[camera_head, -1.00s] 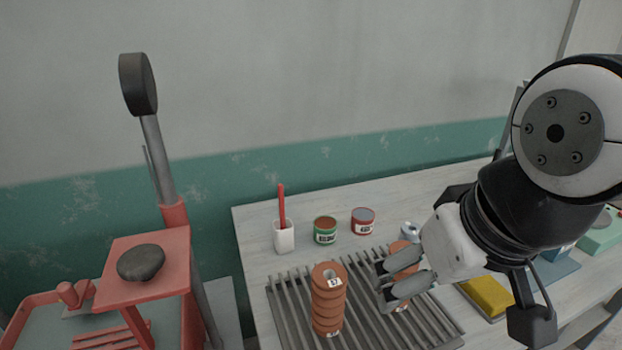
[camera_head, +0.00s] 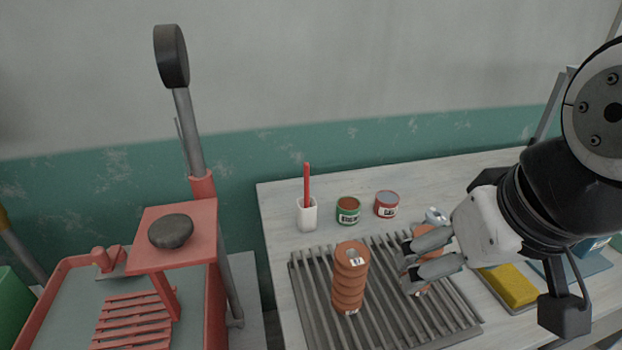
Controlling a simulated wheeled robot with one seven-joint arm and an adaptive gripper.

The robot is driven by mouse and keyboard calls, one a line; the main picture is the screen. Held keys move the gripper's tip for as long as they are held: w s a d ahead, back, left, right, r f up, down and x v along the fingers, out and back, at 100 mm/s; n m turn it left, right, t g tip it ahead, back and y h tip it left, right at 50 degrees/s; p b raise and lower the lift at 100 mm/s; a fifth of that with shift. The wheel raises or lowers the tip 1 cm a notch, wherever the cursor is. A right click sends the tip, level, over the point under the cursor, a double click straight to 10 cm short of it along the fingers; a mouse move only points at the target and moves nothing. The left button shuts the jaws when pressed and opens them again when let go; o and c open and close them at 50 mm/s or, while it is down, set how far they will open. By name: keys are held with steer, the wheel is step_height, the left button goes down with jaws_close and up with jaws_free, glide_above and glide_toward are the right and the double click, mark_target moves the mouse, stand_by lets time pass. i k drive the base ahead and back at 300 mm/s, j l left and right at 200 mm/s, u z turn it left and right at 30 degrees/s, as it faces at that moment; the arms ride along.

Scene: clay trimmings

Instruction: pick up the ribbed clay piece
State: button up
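A ribbed, orange-brown clay piece (camera_head: 347,292) stands upright on the slatted grey rack, with a small white label near its top and another near its base. My gripper (camera_head: 407,262) is to its right and apart from it. Its two grey fingers point left and are spaced apart. A second orange-brown clay piece (camera_head: 423,291) shows above and below the fingers, which hide most of it. I cannot tell whether the fingers grip it, or what its full shape is.
The slatted rack (camera_head: 305,290) lies on a pale table (camera_head: 275,225). Behind it stand a white cup (camera_head: 307,216) with a red stick, a green tin (camera_head: 348,211) and a red tin (camera_head: 386,204). A yellow block (camera_head: 510,286) is at right. A red stand (camera_head: 198,222) with a dark stone (camera_head: 171,231) is at left.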

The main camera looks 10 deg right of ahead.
mark_target(349, 279)
steer(key=k+j+z, duration=0.1)
steer(key=k+j, duration=0.3)
steer(key=k+j+z, duration=0.1)
steer(key=k+j, duration=0.2)
steer(key=k, duration=0.2)
steer(key=k+j+z, duration=0.15)
steer(key=k+j, duration=0.2)
steer(key=k, duration=0.1)
